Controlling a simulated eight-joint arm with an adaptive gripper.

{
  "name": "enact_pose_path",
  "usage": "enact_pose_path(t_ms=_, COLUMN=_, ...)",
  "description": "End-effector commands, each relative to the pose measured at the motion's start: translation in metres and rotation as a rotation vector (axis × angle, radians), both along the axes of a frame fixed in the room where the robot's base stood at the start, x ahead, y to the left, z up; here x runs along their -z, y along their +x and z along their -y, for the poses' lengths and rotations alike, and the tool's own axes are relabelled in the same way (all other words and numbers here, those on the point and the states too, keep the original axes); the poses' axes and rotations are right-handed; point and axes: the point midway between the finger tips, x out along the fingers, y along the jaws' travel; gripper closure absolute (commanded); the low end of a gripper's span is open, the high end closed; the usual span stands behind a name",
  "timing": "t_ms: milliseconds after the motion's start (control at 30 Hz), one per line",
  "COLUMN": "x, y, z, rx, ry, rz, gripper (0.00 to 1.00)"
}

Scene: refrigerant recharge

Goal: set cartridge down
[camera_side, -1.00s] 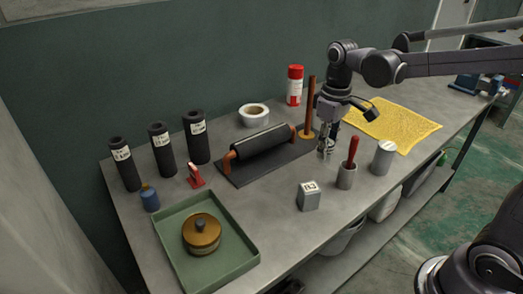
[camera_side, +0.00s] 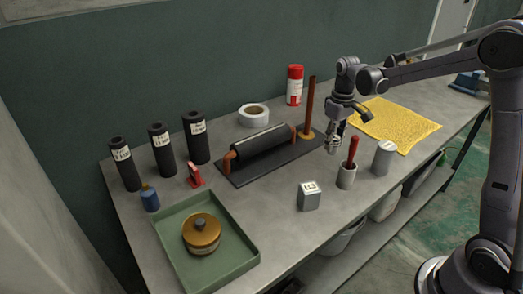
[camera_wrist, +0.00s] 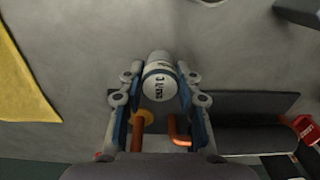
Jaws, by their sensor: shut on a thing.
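The cartridge (camera_wrist: 160,82) is a pale grey-white cylinder with a dark printed label, seen between my fingers in the wrist view. My gripper (camera_wrist: 159,76) is shut on it, with one finger on each side. In the side view my gripper (camera_side: 333,144) points down near the right end of the dark mat, behind the cup with the red handle. The cartridge is small and mostly hidden by the fingers there. I cannot tell whether its lower end touches the bench.
A cup with a red-handled tool (camera_side: 346,178) and a grey canister (camera_side: 384,158) stand close at the front right. A copper post (camera_side: 309,108) and pipe mat (camera_side: 235,178) are to the left. A yellow cloth (camera_side: 398,125) lies right. A green tray (camera_side: 240,246) is front left.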

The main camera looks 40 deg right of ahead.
Motion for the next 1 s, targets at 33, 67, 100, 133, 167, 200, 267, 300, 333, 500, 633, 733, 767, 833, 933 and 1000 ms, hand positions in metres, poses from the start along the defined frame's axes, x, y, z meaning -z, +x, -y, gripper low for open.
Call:
enact_pose_path(t_ms=33, x=0.005, y=0.0, z=0.0, rx=0.0, ry=0.0, rz=0.0, gripper=1.0)
enact_pose_path(t_ms=67, x=0.008, y=0.0, z=0.0, rx=0.0, ry=0.0, rz=0.0, gripper=1.0)
enact_pose_path(t_ms=100, x=0.014, y=0.0, z=0.0, rx=0.0, ry=0.0, rz=0.0, gripper=1.0)
enact_pose_path(t_ms=133, x=0.018, y=0.0, z=0.0, rx=0.0, ry=0.0, rz=0.0, gripper=1.0)
enact_pose_path(t_ms=167, x=0.022, y=0.0, z=0.0, rx=0.0, ry=0.0, rz=0.0, gripper=1.0)
enact_pose_path(t_ms=200, x=0.028, y=0.0, z=0.0, rx=0.0, ry=0.0, rz=0.0, gripper=1.0)
enact_pose_path(t_ms=267, x=0.035, y=0.0, z=0.0, rx=0.0, ry=0.0, rz=0.0, gripper=1.0)
enact_pose_path(t_ms=300, x=0.038, y=0.0, z=0.0, rx=0.0, ry=0.0, rz=0.0, gripper=1.0)
enact_pose_path(t_ms=333, x=0.039, y=0.0, z=0.0, rx=0.0, ry=0.0, rz=0.0, gripper=1.0)
enact_pose_path(t_ms=500, x=0.041, y=0.0, z=0.0, rx=0.0, ry=0.0, rz=0.0, gripper=1.0)
enact_pose_path(t_ms=633, x=0.041, y=0.0, z=0.0, rx=0.0, ry=0.0, rz=0.0, gripper=1.0)
enact_pose_path(t_ms=733, x=0.044, y=0.0, z=0.0, rx=0.0, ry=0.0, rz=0.0, gripper=1.0)
enact_pose_path(t_ms=767, x=0.045, y=0.0, z=0.0, rx=0.0, ry=0.0, rz=0.0, gripper=1.0)
enact_pose_path(t_ms=833, x=0.044, y=0.0, z=0.0, rx=0.0, ry=0.0, rz=0.0, gripper=0.46)
enact_pose_path(t_ms=933, x=0.044, y=0.0, z=0.0, rx=0.0, ry=0.0, rz=0.0, gripper=0.44)
enact_pose_path(t_ms=1000, x=0.044, y=0.0, z=0.0, rx=0.0, ry=0.0, rz=0.0, gripper=0.44)
